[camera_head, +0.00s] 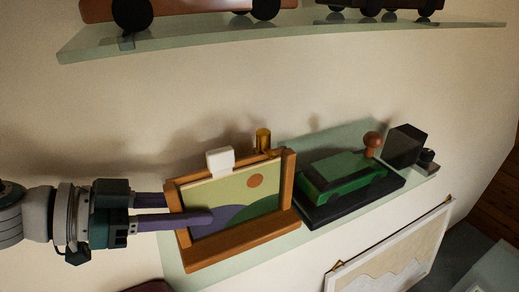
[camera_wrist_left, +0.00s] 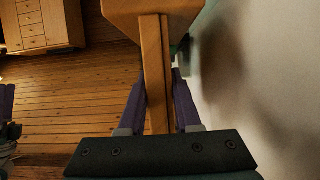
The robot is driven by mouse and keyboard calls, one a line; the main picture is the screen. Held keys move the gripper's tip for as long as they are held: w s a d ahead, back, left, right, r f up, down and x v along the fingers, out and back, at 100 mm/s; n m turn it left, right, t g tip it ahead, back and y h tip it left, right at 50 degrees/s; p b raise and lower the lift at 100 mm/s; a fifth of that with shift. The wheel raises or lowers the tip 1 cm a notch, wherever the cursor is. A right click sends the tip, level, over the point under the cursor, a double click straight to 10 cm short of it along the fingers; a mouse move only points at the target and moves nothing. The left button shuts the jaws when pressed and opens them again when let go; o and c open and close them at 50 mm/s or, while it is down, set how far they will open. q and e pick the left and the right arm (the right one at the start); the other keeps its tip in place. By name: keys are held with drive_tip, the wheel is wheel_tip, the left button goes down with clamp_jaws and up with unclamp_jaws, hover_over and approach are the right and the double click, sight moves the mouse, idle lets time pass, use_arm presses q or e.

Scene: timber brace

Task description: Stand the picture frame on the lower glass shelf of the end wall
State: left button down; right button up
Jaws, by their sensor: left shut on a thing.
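The picture frame (camera_head: 240,249) has a wooden border and a landscape picture with an orange sun. It is upright over the left part of the lower glass shelf (camera_head: 178,279); I cannot tell whether its bottom rests on the glass. My left gripper (camera_head: 190,209) comes in from the left and is shut on the frame's left side, one purple finger in front of the picture. In the left wrist view, the frame's edge (camera_wrist_left: 153,75) runs between the two fingers (camera_wrist_left: 160,100). Part of what looks like my right gripper (camera_wrist_left: 8,108) shows at the left edge there; its jaws are unclear.
A green model car (camera_head: 342,172) on a dark base stands right of the frame, close to it. A white block (camera_head: 220,160) and a brass cylinder (camera_head: 263,140) are behind the frame. A black cube (camera_head: 403,146) is farther right. An upper glass shelf (camera_head: 300,32) holds model vehicles.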

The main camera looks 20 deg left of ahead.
use_arm(q)
drive_tip(key=shift+f, duration=0.45)
idle(0.6)
drive_tip(key=c, duration=0.5)
unclamp_jaws()
drive_tip(key=shift+c, duration=0.2)
drive_tip(key=shift+f, duration=0.1)
drive_tip(key=shift+b+v, duration=0.95)
drive_tip(key=shift+v, duration=4.1)
